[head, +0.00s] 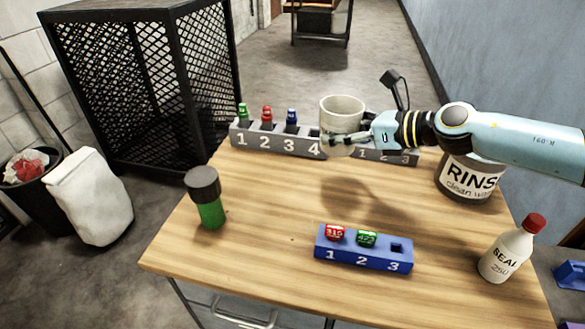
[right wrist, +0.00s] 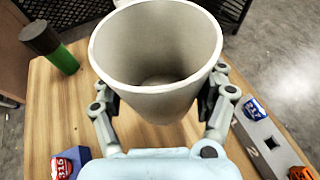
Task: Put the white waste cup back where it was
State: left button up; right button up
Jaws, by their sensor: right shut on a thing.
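The white waste cup (head: 341,116) is held upright above the wooden table. My right gripper (head: 345,138) is shut on the cup, with a finger on each side of it in the right wrist view (right wrist: 160,100). The cup (right wrist: 158,60) looks empty inside. A shadow lies on the table below it, so it is off the surface. In the head view the cup hides part of the grey numbered racks behind it. My left gripper is not in view.
A grey rack (head: 275,143) with small bottles stands at the table's back. A blue rack (head: 362,256) is at the front. A green bottle with dark cap (head: 208,200), a SEAL bottle (head: 507,250) and a RINSE container (head: 466,178) stand around. The table middle is clear.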

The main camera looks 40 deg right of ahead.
jog(key=w+a+f, duration=0.1)
jog(key=a+f, duration=0.1)
jog(key=a, duration=0.1)
jog(key=w+a+f+p, duration=0.1)
jog(key=a+f, duration=0.1)
jog(key=a, duration=0.1)
jog(key=w+a+f, duration=0.1)
jog(key=a+f, duration=0.1)
jog(key=a, duration=0.2)
jog(key=shift+a+f, duration=0.15)
jog(key=shift+f, duration=0.05)
jog(key=shift+f+b, duration=0.95)
jog(key=shift+f, duration=0.85)
jog(key=shift+f, duration=0.25)
jog(key=o, duration=1.5)
jog(key=shift+r, duration=0.1)
